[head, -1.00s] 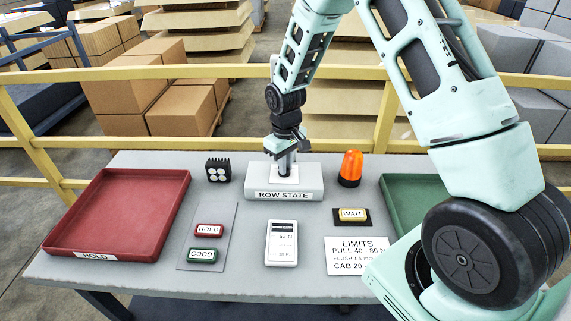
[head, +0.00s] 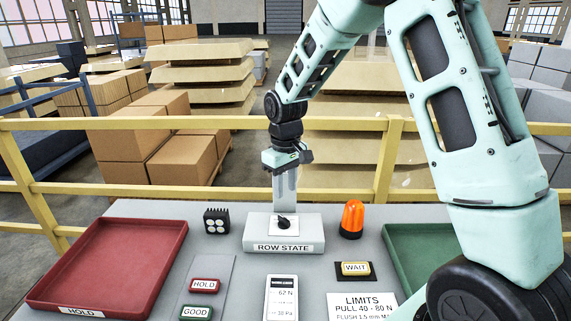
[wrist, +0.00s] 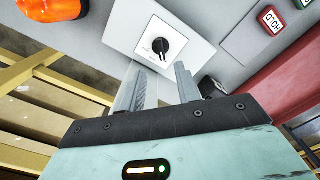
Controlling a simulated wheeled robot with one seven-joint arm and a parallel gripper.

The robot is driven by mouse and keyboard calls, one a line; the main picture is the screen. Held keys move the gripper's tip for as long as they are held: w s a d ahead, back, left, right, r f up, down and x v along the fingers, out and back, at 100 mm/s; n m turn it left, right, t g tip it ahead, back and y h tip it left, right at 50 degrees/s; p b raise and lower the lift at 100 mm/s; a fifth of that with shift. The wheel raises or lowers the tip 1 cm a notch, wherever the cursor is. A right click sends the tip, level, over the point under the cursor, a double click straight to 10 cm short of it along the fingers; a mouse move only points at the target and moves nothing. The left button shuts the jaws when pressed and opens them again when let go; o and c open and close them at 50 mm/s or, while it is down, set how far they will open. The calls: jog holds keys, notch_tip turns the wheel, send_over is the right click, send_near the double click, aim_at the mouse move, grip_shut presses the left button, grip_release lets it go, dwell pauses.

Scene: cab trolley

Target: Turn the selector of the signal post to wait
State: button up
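The selector is a small black knob (head: 283,222) on a white plate on top of the grey ROW STATE box (head: 255,233). In the wrist view the knob (wrist: 161,46) lies just beyond my fingertips, with its full outline clear. I cannot surely tell which mark it points to. My gripper (head: 285,198) is above and behind the knob in the head view, pointing down. In the wrist view my gripper (wrist: 158,75) has two grey fingers apart with nothing between them. A yellow WAIT plate (head: 355,269) sits on the table to the right.
An orange beacon (head: 351,219) stands right of the box, a black lamp (head: 216,221) left. HOLD (head: 205,286) and GOOD (head: 196,312) plates lie front left. A red tray (head: 125,265) is at left, a green tray (head: 415,245) at right. A yellow rail (head: 230,189) runs behind.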

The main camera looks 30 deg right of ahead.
notch_tip(320, 180, up, 7)
dwell(0.3)
jog(key=shift+a+r, duration=0.1)
dwell(0.4)
jog(key=s+a+n, duration=0.3)
jog(key=s+a, duration=1.2)
jog(key=a, duration=0.2)
jog(key=s+a+f+n, duration=0.2)
jog(key=s+a, duration=0.1)
jog(key=s, duration=1.1)
jog(key=shift+s+a+y, duration=0.15)
jog(key=shift+s+y, duration=0.15)
jog(key=shift+s, duration=0.05)
